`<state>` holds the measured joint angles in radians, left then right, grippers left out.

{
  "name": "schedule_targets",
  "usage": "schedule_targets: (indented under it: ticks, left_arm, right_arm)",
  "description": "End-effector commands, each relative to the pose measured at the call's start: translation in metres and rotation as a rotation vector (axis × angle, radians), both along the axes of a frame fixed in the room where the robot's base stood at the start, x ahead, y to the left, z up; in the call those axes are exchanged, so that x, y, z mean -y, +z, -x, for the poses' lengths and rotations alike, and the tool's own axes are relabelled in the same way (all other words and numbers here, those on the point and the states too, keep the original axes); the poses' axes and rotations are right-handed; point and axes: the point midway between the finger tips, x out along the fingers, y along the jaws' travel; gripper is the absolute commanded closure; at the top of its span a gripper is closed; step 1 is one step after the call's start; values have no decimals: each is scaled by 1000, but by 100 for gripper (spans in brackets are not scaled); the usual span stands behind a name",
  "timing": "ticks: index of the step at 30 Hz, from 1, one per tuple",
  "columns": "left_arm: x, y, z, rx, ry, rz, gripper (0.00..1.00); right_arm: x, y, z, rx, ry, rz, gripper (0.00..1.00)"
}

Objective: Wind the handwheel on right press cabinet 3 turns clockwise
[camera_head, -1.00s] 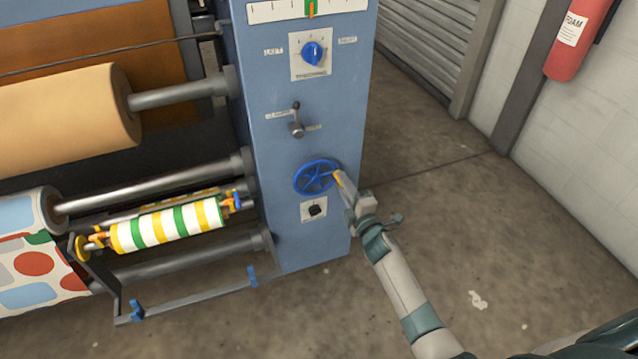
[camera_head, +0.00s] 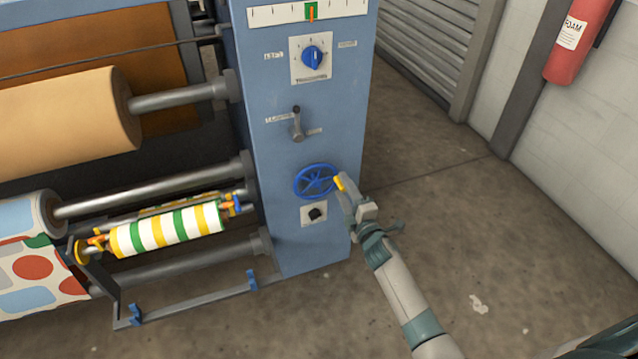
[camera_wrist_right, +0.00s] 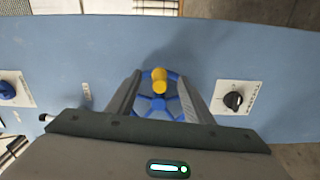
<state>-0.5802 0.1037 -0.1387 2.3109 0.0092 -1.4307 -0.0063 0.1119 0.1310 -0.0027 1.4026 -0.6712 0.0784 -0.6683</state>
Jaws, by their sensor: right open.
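The blue handwheel (camera_head: 313,181) is on the front of the blue press cabinet (camera_head: 285,225), below a small lever. Its yellow crank knob (camera_head: 340,183) is at the right side of the rim in the head view. My right gripper (camera_head: 344,190) is at that knob. In the right wrist view, the open fingers of my right gripper (camera_wrist_right: 160,84) stand on either side of the yellow knob (camera_wrist_right: 159,76), with gaps visible on both sides. The handwheel (camera_wrist_right: 158,104) shows behind it, partly hidden by the gripper body. My left gripper is not in view.
A black knob on a white plate (camera_head: 314,214) is just below the wheel. The lever (camera_head: 297,125) and a blue selector dial (camera_head: 313,57) are above it. Rollers (camera_head: 170,228) lie left of the cabinet. The floor (camera_head: 460,215) to the right is clear.

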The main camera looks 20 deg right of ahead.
Motion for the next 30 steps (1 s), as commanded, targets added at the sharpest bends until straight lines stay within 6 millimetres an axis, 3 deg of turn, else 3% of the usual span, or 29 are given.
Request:
schedule_targets:
  ticks: [21, 30]
  left_arm:
    - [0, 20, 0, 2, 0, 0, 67]
    - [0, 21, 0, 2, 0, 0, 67]
  right_arm:
    - [2, 1, 58, -1, 0, -1, 53]
    - [2, 0, 67, 0, 0, 0, 53]
